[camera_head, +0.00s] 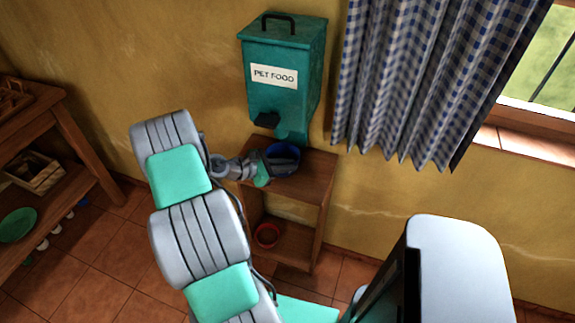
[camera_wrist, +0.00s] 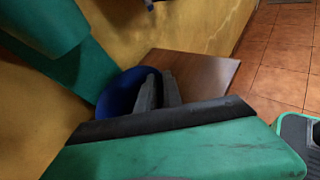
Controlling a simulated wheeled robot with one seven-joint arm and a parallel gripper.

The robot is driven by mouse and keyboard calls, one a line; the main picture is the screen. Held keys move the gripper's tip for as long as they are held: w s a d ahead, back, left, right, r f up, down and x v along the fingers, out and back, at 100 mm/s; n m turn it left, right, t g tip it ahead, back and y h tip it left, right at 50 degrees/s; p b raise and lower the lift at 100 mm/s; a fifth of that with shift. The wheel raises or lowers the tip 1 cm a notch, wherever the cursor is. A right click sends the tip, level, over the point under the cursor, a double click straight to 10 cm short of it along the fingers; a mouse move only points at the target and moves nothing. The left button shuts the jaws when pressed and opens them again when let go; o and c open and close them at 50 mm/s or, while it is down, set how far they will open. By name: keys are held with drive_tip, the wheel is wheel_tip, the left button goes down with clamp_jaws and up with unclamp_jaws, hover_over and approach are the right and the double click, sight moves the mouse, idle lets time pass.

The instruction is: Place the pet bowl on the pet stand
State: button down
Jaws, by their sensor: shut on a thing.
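The blue pet bowl (camera_head: 284,151) is at the top of the wooden pet stand (camera_head: 317,165), below the dispenser's spout. My gripper (camera_head: 285,164) is shut on the bowl, its fingers at the near side of the rim. In the wrist view the fingers (camera_wrist: 158,90) stand against the blue bowl (camera_wrist: 118,92), with the brown stand top (camera_wrist: 205,72) beside and beyond it. I cannot tell whether the bowl's base touches the stand top. Part of the bowl is hidden by the fingers.
A green pet food dispenser (camera_head: 285,75) hangs on the wall just above the bowl. A red bowl (camera_head: 267,235) sits on the stand's lower shelf. A checked curtain (camera_head: 420,80) hangs to the right. A wooden table (camera_head: 75,140) stands at the left.

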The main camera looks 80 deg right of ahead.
drive_tip(key=c, duration=1.4)
unclamp_jaws()
drive_tip(key=shift+c, duration=0.2)
drive_tip(key=shift+w+a, duration=0.1)
drive_tip(key=w+a+r+m+t+y, duration=0.1)
drive_tip(key=w+a+r+t, duration=0.2)
drive_tip(key=w+a, duration=0.6)
drive_tip(key=w+a+r+m+t+y, duration=0.1)
drive_tip(key=w+a+r+m+t, duration=0.2)
drive_tip(key=w+a, duration=0.55)
drive_tip(key=w+a+r+t+y, duration=0.2)
drive_tip(key=w+a+r+t, duration=0.15)
drive_tip(key=w+a, duration=0.55)
drive_tip(key=s+a+r+m+t+y, duration=0.1)
drive_tip(key=a+r+t+y, duration=0.1)
drive_tip(key=a, duration=1)
drive_tip(key=s+a+r+m+t+y, duration=0.1)
drive_tip(key=s+a+r+t+y, duration=0.1)
drive_tip(key=a, duration=1)
drive_tip(key=shift+s+r+y, duration=0.15)
drive_tip(key=shift+r+y, duration=0.2)
drive_tip(key=shift+y, duration=0.25)
